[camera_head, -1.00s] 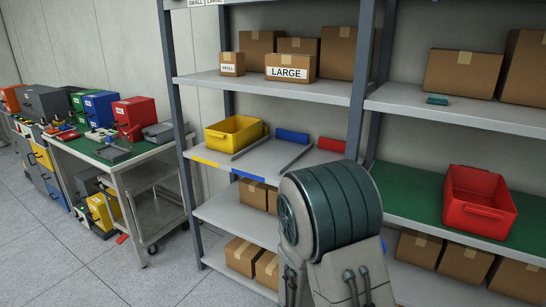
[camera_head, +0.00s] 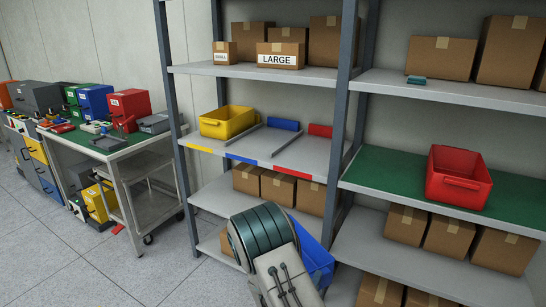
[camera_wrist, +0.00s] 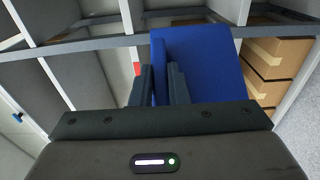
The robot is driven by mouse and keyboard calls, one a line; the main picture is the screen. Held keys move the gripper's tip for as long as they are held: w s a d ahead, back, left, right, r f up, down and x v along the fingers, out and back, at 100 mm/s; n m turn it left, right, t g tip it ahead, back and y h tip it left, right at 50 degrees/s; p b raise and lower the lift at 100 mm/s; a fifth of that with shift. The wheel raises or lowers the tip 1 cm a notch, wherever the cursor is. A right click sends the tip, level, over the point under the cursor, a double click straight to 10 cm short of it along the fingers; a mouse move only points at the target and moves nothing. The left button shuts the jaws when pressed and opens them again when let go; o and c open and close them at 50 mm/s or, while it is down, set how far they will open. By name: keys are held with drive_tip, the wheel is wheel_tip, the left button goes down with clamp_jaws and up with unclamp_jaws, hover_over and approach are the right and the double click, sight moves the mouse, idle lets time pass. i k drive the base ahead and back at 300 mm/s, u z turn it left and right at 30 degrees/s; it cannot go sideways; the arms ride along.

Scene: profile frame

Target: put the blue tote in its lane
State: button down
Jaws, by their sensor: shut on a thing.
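The blue tote (camera_head: 318,262) shows low in the head view, in front of the shelf rack and partly hidden behind my arm. In the wrist view the blue tote (camera_wrist: 205,55) fills the upper middle. My gripper (camera_wrist: 160,82) is shut on the tote's wall, with one dark finger on each side. The head view does not show the fingers. The blue lane lies on the middle shelf, marked by a blue edge strip (camera_head: 241,159) and a blue block (camera_head: 284,124) at its back. The lane looks empty.
A yellow tote (camera_head: 227,121) stands in the yellow lane, left of the blue lane behind a low divider (camera_head: 247,138). The lane with the red strip (camera_head: 291,172) is empty. A rack post (camera_head: 341,110) stands to the right. A red tote (camera_head: 458,170) sits on the green shelf.

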sight(260, 144)
drive_tip(key=u, duration=1.15)
drive_tip(key=i, duration=1.2)
drive_tip(key=u, duration=0.1)
